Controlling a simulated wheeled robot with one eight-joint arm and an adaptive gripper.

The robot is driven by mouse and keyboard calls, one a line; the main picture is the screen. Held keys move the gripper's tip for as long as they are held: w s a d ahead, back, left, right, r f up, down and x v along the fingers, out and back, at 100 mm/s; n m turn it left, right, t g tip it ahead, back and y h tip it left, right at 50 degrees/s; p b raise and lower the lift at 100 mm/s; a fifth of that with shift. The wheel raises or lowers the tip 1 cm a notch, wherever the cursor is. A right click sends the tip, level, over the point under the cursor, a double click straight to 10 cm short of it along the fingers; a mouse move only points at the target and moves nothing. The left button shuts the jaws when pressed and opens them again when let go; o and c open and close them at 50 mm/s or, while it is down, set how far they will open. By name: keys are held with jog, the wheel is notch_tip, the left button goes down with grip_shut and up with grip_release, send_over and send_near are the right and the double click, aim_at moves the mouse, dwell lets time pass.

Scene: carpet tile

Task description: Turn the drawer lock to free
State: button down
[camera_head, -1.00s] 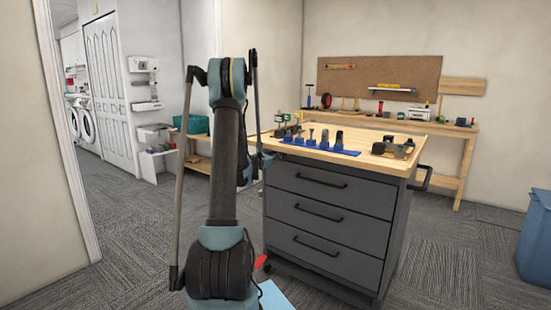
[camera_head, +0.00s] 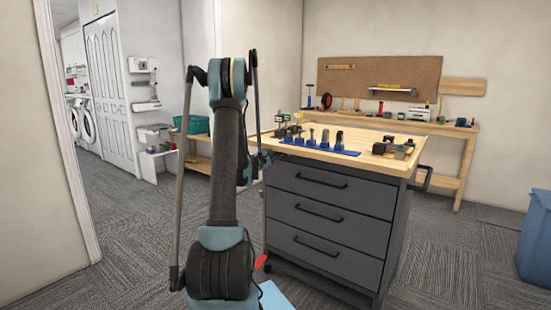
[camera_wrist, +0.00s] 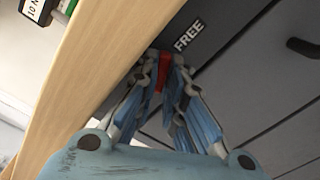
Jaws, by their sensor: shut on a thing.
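The drawer cabinet (camera_head: 385,225) is dark grey with three black-handled drawers and a wooden top. In the wrist view, its grey front carries a white "FREE" label (camera_wrist: 188,35). A red piece (camera_wrist: 161,77), apparently the lock's lever, sits just left of and below that label. My gripper (camera_wrist: 162,65) is shut on this red piece, with blue-grey fingers on both sides. The fingers hide most of the lock, so I cannot tell its exact angle.
The wooden top's edge (camera_wrist: 85,75) runs close along the left of my gripper. A black drawer handle (camera_wrist: 303,47) is at right. Tools stand on a blue holder (camera_head: 345,152) on the cabinet. A blue bin (camera_head: 535,245) stands at far right. Carpet is clear at left.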

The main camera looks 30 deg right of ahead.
jog(key=m, duration=0.5)
jog(key=shift+m, duration=0.3)
dwell(0.4)
jog(key=c, duration=1.7)
grip_release()
